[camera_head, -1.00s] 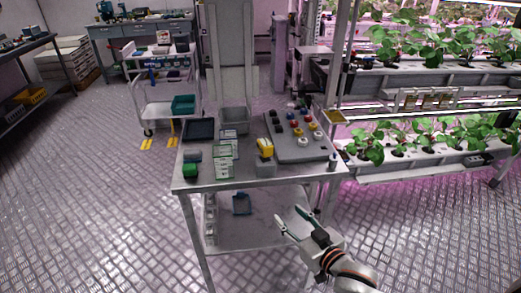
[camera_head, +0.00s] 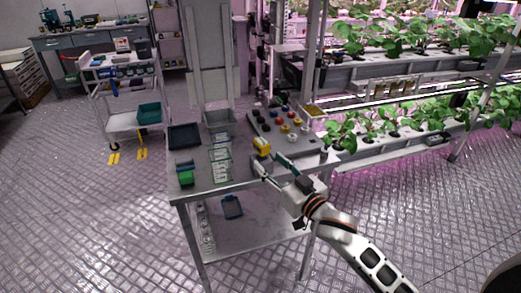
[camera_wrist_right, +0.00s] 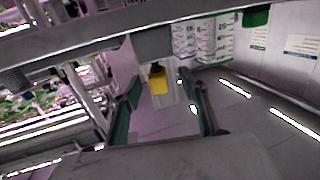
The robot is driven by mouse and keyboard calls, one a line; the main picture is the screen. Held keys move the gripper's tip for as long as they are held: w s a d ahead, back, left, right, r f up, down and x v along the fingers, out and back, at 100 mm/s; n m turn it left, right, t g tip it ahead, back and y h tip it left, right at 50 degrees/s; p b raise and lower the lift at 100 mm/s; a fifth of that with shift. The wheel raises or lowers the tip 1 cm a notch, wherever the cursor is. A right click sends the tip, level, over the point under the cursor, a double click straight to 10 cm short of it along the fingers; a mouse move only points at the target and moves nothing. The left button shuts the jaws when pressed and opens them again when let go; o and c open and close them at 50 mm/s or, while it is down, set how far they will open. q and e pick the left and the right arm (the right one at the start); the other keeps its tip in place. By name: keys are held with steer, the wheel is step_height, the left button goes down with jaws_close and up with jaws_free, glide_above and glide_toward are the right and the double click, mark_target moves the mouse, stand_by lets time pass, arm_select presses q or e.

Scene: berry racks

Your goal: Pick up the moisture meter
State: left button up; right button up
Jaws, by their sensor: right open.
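A yellow device, which looks like the moisture meter (camera_head: 262,145), stands near the middle of the metal table (camera_head: 205,189), beside the grey panel with knobs. My right gripper (camera_head: 270,164) is open and empty at the table's front edge, just in front of the meter. In the right wrist view the yellow meter (camera_wrist_right: 159,84) shows ahead, between the two open fingers of my right gripper (camera_wrist_right: 163,108) and apart from them. The meter's lower part is hard to make out. My left gripper is not in view.
Plant racks (camera_head: 400,78) stand at the right.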

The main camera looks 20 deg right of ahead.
mark_target(261, 152)
steer(key=x, duration=0.6)
steer(key=shift+w+d+f, duration=0.1)
steer(key=shift+w+d, duration=0.15)
steer(key=shift+w, duration=0.15)
jaws_close()
